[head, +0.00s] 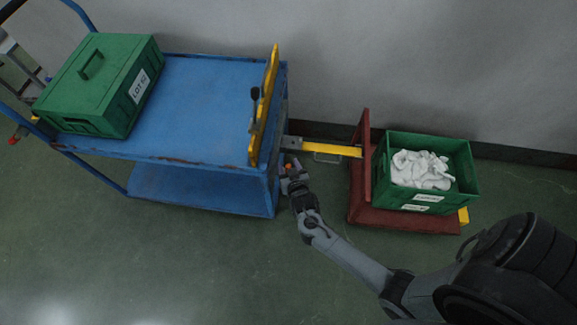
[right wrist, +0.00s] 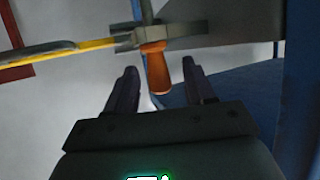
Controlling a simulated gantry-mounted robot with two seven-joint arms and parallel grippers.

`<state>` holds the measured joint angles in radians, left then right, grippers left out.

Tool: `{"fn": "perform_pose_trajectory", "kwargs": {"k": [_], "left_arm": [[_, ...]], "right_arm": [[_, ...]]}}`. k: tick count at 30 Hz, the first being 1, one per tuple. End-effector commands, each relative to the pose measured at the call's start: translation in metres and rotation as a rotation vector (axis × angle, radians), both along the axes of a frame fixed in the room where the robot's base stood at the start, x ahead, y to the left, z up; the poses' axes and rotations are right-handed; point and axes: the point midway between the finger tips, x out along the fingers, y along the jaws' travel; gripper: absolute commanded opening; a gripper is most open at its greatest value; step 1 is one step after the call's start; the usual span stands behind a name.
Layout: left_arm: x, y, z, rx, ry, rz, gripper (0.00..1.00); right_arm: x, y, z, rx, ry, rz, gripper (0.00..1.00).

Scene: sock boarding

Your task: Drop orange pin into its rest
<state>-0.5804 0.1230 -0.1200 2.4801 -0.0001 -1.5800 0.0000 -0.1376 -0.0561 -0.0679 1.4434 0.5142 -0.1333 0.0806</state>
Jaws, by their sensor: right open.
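The orange pin (right wrist: 156,70) shows its orange handle in the right wrist view, between the two fingers of my right gripper (right wrist: 160,66). The fingers are apart, with a visible gap on each side of the handle. The handle meets a grey metal bracket (right wrist: 178,37), and a grey rod shows beyond it. I cannot tell how the pin sits in the bracket. In the head view, a small orange spot of the pin (head: 289,166) shows just beyond my right gripper (head: 292,184), by the cart's right end. My left gripper is not in view.
A blue cart (head: 200,100) carries a lidded green box (head: 100,80) and an upright yellow bar (head: 265,105). A yellow drawbar (head: 325,149) runs from the cart to a red dolly (head: 362,190) holding a green crate (head: 465,170) of white socks (head: 420,168). Floor in front is clear.

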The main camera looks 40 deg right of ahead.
Motion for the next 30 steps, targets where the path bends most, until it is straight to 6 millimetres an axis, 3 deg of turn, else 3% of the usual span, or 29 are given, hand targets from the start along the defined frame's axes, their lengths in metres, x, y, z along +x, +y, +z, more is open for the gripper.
{"fn": "perform_pose_trajectory", "kwargs": {"k": [5, 21, 30], "left_arm": [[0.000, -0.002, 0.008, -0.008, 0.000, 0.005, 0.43], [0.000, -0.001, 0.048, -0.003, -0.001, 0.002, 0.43], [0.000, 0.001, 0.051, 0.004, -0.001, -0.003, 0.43]], "right_arm": [[-0.009, 0.005, 0.006, 0.001, 0.001, 0.001, 0.54], [-0.078, 0.039, 0.038, 0.002, 0.001, 0.000, 0.54], [-0.089, 0.045, 0.042, 0.000, -0.001, 0.000, 0.54]]}}
